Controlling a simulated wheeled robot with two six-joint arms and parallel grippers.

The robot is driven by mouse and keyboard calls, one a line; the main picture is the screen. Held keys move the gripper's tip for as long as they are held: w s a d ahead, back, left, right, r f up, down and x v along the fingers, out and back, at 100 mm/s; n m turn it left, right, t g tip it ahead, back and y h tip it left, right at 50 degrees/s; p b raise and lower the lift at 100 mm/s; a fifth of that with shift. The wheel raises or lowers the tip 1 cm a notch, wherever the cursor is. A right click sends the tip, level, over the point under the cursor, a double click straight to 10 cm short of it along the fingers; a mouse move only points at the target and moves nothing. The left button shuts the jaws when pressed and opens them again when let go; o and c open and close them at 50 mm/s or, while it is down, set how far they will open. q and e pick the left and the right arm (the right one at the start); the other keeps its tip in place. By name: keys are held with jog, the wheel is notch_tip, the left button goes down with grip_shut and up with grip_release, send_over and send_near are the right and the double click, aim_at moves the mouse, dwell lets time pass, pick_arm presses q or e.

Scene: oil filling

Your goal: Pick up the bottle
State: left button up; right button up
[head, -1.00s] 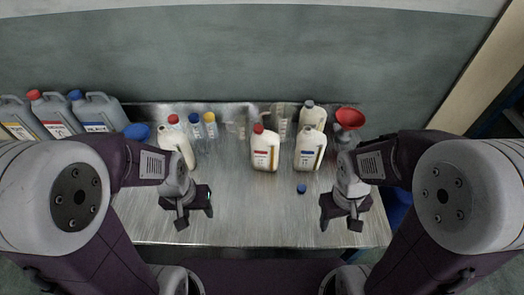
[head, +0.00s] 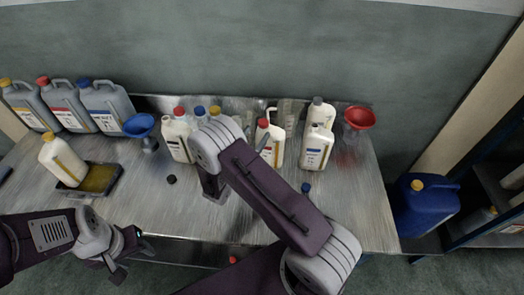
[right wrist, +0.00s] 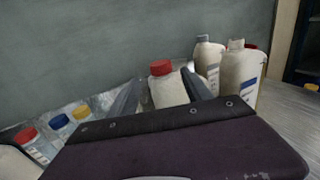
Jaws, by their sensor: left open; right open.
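Several white bottles stand on the metal table. A red-capped bottle (head: 268,143) stands mid-table, partly hidden by my right arm. Another red-capped bottle (head: 178,138) stands left of that arm. A blue-labelled bottle (head: 314,153) and a bottle behind it (head: 321,108) stand to the right. A yellow-capped bottle (head: 62,161) leans in a tray at the left. My right gripper is open; in the right wrist view (right wrist: 162,92) a red-capped bottle (right wrist: 168,90) shows between its fingers, contact unclear. My left gripper (head: 121,268) is open and empty at the table's front left.
Grey jugs (head: 105,105) line the back left. A blue funnel (head: 142,127) and a red funnel (head: 358,119) stand at the back. A black cap (head: 171,179) and a blue cap (head: 306,188) lie loose. A blue canister (head: 425,208) stands right of the table.

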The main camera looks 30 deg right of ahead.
aim_at(261, 127)
jog(key=shift+w+d+r, duration=0.1)
jog(key=shift+w+d, duration=0.1)
jog(key=shift+d, duration=0.1)
jog(key=p+x, duration=0.1)
jog(key=x, duration=0.1)
jog(key=shift+w+d, duration=0.45)
jog(key=shift+d, duration=0.1)
jog(key=p+x, duration=0.2)
jog(key=x, duration=0.2)
jog(key=shift+w+d, duration=0.1)
jog(key=shift+d, duration=0.35)
jog(key=shift+w+d, duration=0.1)
jog(key=shift+w, duration=0.05)
jog(key=c, duration=1)
grip_shut()
